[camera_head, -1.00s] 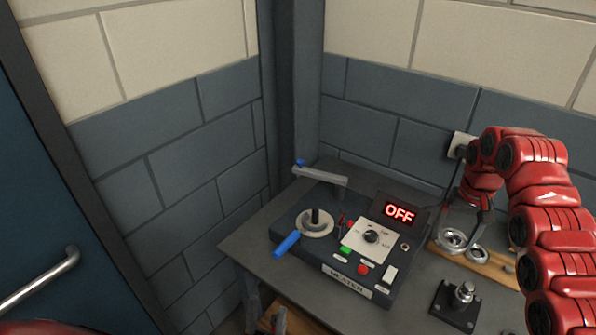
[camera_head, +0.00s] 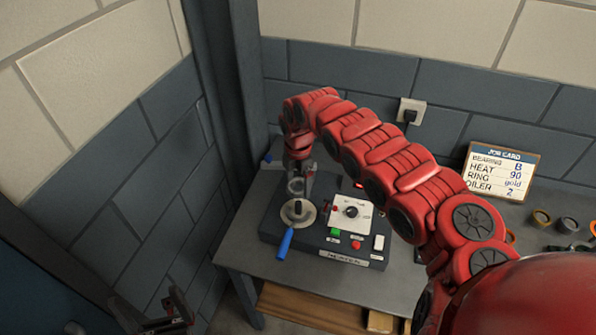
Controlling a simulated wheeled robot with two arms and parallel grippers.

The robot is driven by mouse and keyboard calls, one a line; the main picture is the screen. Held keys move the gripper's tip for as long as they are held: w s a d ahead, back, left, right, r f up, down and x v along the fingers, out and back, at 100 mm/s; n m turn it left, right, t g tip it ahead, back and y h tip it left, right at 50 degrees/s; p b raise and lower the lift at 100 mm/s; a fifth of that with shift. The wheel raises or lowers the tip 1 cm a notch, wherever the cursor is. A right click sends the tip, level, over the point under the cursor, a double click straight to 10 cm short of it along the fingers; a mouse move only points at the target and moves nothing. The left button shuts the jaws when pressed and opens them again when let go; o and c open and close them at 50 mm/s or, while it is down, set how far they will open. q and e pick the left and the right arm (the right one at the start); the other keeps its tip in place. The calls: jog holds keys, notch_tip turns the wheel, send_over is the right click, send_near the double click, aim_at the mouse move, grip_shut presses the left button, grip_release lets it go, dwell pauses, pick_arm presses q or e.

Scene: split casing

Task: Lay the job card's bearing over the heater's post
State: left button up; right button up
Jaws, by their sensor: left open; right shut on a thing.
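The heater (camera_head: 318,252) is a dark box on the bench with a knob panel, and its short dark post (camera_head: 298,208) stands on a round pale plate. My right gripper (camera_head: 300,182) is shut on a metal ring-shaped bearing (camera_head: 295,187). The bearing is just above the post and appears apart from it. I cannot read a letter on it. My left gripper (camera_head: 158,318) is open and empty at the lower left, away from the bench. The job card (camera_head: 501,172) on the right reads bearing B, heat 90, ring gold, oiler 2.
My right arm covers the heater's display and much of the bench. Several small rings (camera_head: 541,218) lie at the far right. A wall socket (camera_head: 411,111) is behind.

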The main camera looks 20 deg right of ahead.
aim_at(298, 202)
jog(key=shift+s+n, duration=0.15)
jog(key=shift+n, duration=0.35)
jog(key=shift+a+f, duration=0.1)
jog(key=shift+f, duration=0.15)
jog(key=shift+f+b, duration=0.5)
jog(key=shift+f, duration=0.3)
jog(key=shift+f+b, duration=0.5)
jog(key=shift+f, duration=0.35)
jog(key=shift+f+b, duration=2.2)
jog(key=shift+f, duration=1.05)
